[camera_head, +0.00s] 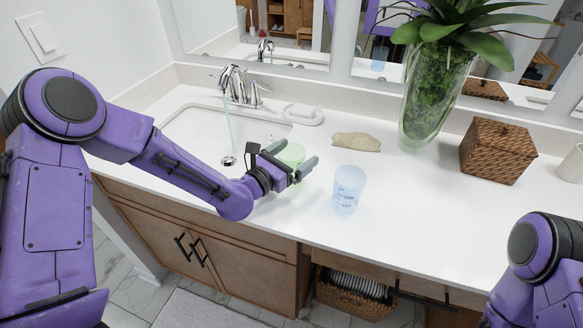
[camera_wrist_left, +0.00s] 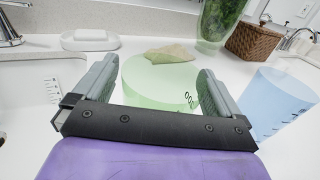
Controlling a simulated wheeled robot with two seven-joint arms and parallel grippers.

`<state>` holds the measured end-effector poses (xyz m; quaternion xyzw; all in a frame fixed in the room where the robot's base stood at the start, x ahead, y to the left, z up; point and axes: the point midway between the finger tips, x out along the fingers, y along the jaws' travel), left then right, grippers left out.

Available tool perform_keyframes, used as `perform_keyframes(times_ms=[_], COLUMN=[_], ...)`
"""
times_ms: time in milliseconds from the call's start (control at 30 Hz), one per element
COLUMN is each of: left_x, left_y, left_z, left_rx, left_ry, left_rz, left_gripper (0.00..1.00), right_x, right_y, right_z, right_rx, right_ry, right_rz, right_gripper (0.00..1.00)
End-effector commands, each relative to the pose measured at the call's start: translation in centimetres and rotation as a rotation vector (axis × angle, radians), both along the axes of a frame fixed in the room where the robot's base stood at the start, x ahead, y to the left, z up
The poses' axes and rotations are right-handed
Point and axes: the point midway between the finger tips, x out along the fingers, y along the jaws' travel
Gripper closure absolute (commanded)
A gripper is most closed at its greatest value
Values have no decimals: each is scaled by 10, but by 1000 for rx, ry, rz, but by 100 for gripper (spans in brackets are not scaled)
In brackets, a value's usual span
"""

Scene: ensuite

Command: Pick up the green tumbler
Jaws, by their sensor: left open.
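The green tumbler (camera_head: 292,154) stands on the white counter by the sink's right edge, partly hidden behind my left gripper in the head view. In the left wrist view the pale green tumbler (camera_wrist_left: 160,88) sits between the two fingers. My left gripper (camera_head: 308,168) is open, with a finger on each side of the tumbler; it also shows in the left wrist view (camera_wrist_left: 155,88). I cannot tell whether the fingers touch it. My right gripper is out of view; only part of my right arm shows at the lower right.
A blue tumbler (camera_head: 348,190) stands close to the right of my left gripper. A beige cloth (camera_head: 356,142), a soap dish (camera_head: 303,114), a plant vase (camera_head: 430,105) and a woven box (camera_head: 497,150) stand behind. The faucet (camera_head: 236,86) is running into the sink. The counter's right front is clear.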

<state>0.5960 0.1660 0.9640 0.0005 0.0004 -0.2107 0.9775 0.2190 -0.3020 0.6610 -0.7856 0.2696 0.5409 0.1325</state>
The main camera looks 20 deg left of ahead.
Motion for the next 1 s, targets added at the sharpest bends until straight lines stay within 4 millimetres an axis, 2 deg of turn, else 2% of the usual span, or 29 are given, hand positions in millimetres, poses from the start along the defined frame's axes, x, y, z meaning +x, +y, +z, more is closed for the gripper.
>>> perform_keyframes(times_ms=[233, 267, 400, 433, 767, 867, 1000], left_x=[5, 5, 5, 5, 5, 5, 2], left_y=[-3, -3, -3, -3, -3, -3, -4], left_z=[-1, -1, -1, -1, 3, 11, 38], left_rx=[-2, -2, -2, -2, -2, -2, -4], left_ry=[1, 1, 1, 1, -1, -2, -5], left_rz=[-1, -1, -2, -2, -2, -2, -3], left_gripper=[1, 5, 50, 57, 57, 57, 57], right_x=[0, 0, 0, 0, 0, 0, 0], right_y=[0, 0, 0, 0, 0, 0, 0], right_z=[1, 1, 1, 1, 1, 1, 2], right_rx=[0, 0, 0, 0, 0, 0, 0], right_ry=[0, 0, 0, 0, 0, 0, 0], right_rz=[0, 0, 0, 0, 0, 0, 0], right_gripper=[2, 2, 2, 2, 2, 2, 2])
